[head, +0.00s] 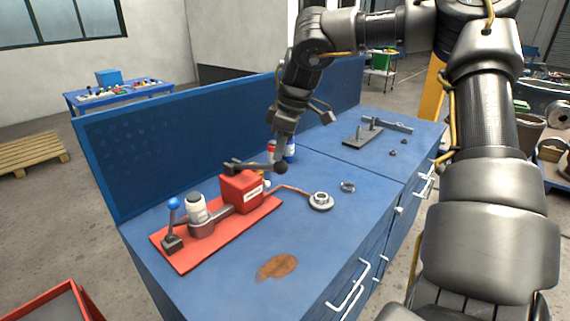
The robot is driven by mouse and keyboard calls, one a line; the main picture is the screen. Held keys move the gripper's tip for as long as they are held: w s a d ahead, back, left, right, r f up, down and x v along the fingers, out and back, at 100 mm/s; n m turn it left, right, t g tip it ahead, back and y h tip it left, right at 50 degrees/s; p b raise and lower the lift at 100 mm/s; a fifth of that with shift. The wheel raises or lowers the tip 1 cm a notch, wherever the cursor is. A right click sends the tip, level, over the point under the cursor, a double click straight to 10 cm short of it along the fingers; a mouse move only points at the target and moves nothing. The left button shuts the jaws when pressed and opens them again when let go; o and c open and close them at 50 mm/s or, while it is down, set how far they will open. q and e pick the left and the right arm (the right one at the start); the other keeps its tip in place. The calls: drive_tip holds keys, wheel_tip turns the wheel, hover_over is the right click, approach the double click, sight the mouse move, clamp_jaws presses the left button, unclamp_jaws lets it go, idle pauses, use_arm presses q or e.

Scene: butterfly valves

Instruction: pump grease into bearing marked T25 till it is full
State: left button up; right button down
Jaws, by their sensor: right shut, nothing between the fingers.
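A red pump box (240,192) with a white label stands on a red base plate (185,258) on the blue workbench. A dark lever (245,166) on top reaches right to a dark round end. A copper-coloured hose (290,189) runs from the box to a round metal bearing (320,201). No T25 mark can be read, and the fill level cannot be seen. My right gripper (280,146) points down just above the lever's round end, shut and empty. I cannot tell whether it touches the lever. My left gripper is not in view.
A blue-knobbed lever (173,220) and white canister (196,208) share the base plate. A loose metal ring (347,186) lies right of the bearing. Red and blue cans (289,150) stand behind the gripper. The bench front is clear except for a brown stain (277,267).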

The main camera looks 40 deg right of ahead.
drive_tip(key=p+v, duration=0.2)
drive_tip(key=v, duration=0.1)
drive_tip(key=w+p+v, duration=0.1)
drive_tip(key=v, duration=0.1)
drive_tip(key=shift+a+r, duration=0.1)
drive_tip(key=shift+a, duration=0.25)
drive_tip(key=shift+r+p, duration=0.35)
drive_tip(key=shift+r, duration=0.1)
drive_tip(key=shift+f, duration=0.1)
